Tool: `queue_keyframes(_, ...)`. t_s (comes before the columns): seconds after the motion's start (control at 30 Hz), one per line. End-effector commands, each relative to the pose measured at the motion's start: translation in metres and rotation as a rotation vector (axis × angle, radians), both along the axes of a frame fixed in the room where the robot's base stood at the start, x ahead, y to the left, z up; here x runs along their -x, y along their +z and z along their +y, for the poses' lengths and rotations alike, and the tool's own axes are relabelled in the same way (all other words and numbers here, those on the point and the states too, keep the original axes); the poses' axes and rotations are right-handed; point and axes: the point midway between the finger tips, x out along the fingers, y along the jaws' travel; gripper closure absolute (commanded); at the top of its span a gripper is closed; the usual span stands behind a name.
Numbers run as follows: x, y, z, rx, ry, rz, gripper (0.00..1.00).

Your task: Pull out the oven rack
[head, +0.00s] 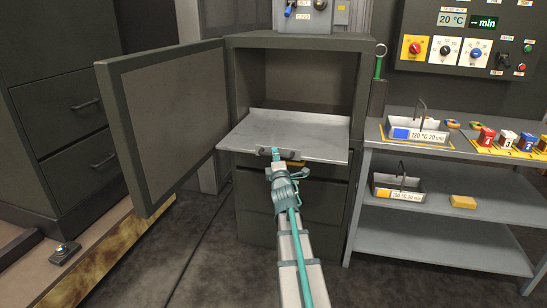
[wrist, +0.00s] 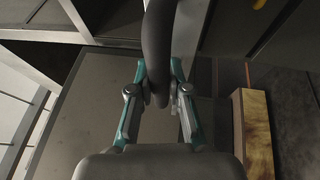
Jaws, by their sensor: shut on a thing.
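The oven (head: 295,44) is a dark grey box with its door (head: 165,115) swung wide open to the left. The oven rack (head: 305,130) is a flat light grey sheet that sticks out of the opening toward me. A small dark handle (head: 262,152) is at its front edge. My gripper (head: 275,152) is at this handle, in front of the rack. In the wrist view, my gripper (wrist: 159,72) has its two teal and grey fingers shut on the dark handle bar (wrist: 160,35), one on each side. My arm hides part of the handle and the drawers below.
Right of the oven, a grey shelf unit (head: 435,229) holds trays, coloured blocks and a yellow piece (head: 463,202). A control panel (head: 465,40) hangs above it. A dark drawer cabinet (head: 60,110) stands at the left. Drawers are below the oven. The floor in front is largely clear.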

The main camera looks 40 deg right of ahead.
Motion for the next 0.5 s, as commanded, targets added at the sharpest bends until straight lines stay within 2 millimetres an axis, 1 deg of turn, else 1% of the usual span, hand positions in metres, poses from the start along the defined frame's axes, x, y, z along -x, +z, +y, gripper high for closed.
queue_keyframes(0.1, -0.0004, -0.0001, -0.0001, 0.0, 0.0, 0.001, 1.0)
queue_keyframes(0.13, -0.0004, -0.0001, -0.0001, 0.0, 0.0, 0.0, 0.8)
queue_keyframes(0.2, -0.0005, -0.0001, -0.0002, 0.0, 0.0, 0.0, 0.71)
queue_keyframes(0.5, 0.0001, 0.0, 0.0003, 0.001, 0.001, -0.001, 0.71)
